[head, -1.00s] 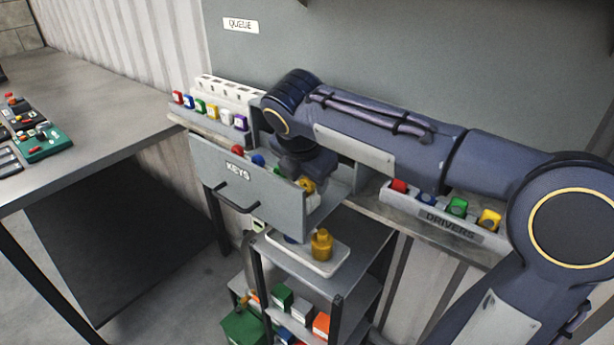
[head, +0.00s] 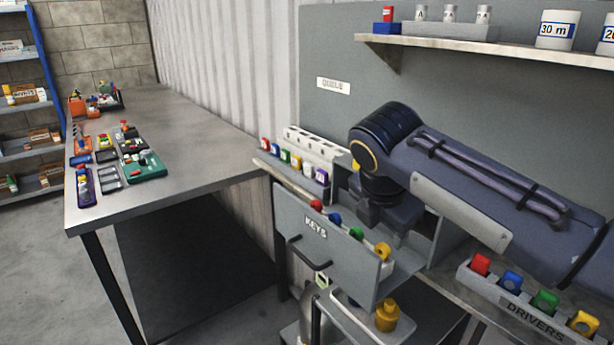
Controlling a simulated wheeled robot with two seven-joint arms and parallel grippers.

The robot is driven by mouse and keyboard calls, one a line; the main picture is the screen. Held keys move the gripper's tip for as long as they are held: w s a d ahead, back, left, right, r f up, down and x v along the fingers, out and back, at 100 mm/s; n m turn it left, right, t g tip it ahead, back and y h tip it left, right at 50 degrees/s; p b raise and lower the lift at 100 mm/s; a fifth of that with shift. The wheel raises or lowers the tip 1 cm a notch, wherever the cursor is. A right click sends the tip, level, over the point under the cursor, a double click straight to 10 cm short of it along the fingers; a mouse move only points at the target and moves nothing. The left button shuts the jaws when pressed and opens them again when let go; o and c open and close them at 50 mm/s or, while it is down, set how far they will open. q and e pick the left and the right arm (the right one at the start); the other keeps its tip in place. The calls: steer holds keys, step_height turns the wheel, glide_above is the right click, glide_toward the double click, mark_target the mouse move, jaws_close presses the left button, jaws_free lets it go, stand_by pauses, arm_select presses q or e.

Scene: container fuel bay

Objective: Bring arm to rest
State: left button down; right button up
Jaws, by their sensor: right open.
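My right arm comes in from the right, over the open KEYS drawer (head: 345,245). Its right gripper (head: 383,222) points down above the back of the drawer, behind the row of coloured keys. It is open, with nothing seen in it; its fingertips are partly hidden. A red key (head: 316,204), a blue key (head: 335,219), a green key (head: 356,235) and a yellow key (head: 383,252) stand in the drawer. My left gripper is not in view.
The DRIVERS tray (head: 520,309) sits at the lower right, under my forearm. A shelf (head: 460,48) with cans and a block hangs above the arm. A workbench (head: 190,150) with kits stands left. A brass-coloured weight-like piece (head: 388,315) stands below the drawer.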

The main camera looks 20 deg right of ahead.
steer(key=s+a+f+m+y+p, duration=0.1)
steer(key=s+a+f+m+y, duration=0.1)
steer(key=s+f+m, duration=0.5)
steer(key=s+a+f+m+t+y+p, duration=0.1)
steer(key=s+f+m+y, duration=0.4)
steer(key=s+m, duration=0.6)
step_height(320, 180, down, 2)
steer(key=a+m+p, duration=0.1)
steer(key=m, duration=0.5)
steer(key=shift+s+a+f+t, duration=0.2)
steer(key=shift+s+a+t, duration=0.1)
steer(key=shift+s, duration=0.1)
